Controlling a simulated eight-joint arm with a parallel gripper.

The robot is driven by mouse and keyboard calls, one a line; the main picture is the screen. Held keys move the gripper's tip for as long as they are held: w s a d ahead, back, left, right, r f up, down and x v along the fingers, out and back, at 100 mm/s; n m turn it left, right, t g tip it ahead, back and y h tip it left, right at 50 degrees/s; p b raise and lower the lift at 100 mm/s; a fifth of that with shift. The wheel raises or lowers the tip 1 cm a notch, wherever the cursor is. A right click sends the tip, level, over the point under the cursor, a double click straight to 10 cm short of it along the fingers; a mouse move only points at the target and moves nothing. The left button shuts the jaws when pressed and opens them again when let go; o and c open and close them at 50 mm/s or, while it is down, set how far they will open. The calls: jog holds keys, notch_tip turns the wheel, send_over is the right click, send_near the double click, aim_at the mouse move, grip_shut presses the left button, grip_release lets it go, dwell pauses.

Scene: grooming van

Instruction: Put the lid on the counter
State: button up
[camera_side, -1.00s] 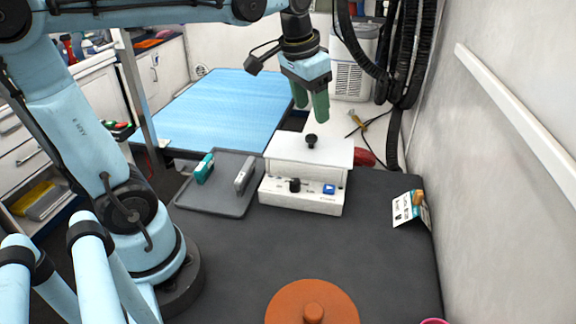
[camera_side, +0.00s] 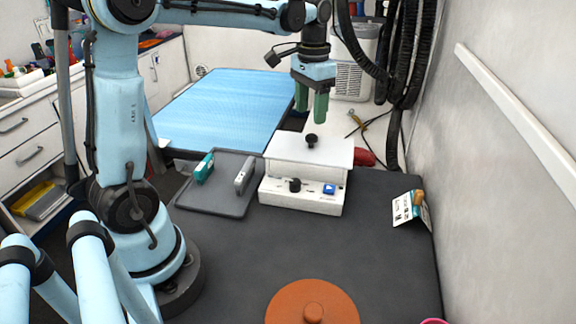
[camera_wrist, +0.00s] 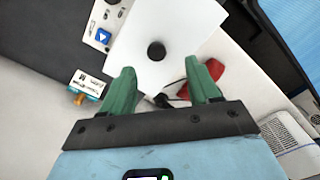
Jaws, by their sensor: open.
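A flat white lid (camera_side: 322,150) with a black knob (camera_side: 311,141) lies on top of a white box (camera_side: 300,198) with a dark dial and a blue button. In the wrist view the lid (camera_wrist: 185,25) and its knob (camera_wrist: 156,51) show just beyond and between the fingertips. My gripper (camera_side: 311,106) is open and empty, its green fingers pointing down above the knob, apart from it. My gripper also shows in the wrist view (camera_wrist: 158,75). The dark counter (camera_side: 385,260) has bare room in front of and beside the box.
A dark tray (camera_side: 225,200) with a green-handled tool (camera_side: 203,168) and a grey tool (camera_side: 244,176) lies left of the box. An orange round knobbed disc (camera_side: 290,300) is at the front. A small card (camera_side: 405,207) stands right, near the wall. A red object (camera_side: 364,157) lies behind the box.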

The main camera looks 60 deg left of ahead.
aim_at(311, 136)
jog(key=shift+w+d+f, duration=0.1)
jog(key=shift+d+f, duration=0.05)
jog(key=shift+f, duration=1.4)
jog(key=shift+d+f, duration=0.1)
jog(key=shift+f, duration=1.4)
grip_shut()
